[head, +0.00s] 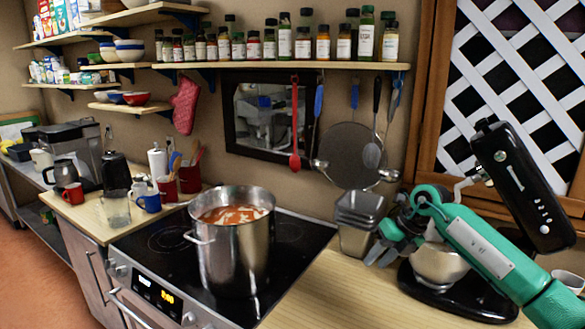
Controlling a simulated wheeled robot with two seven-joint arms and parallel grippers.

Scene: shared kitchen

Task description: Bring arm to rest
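My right arm (485,248) is green and comes in from the lower right. Its gripper (380,254) hangs over the wooden counter, right of the stacked metal containers and in front of the mixer's bowl. Its grey fingers point down and left. They are small here, so I cannot tell if they are open or shut, and no held object shows. My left arm and gripper are not in view.
A steel pot (234,250) of red soup stands on the black stove (150,241). Stacked metal containers (357,222) stand left of the gripper. The front counter (335,300) is clear.

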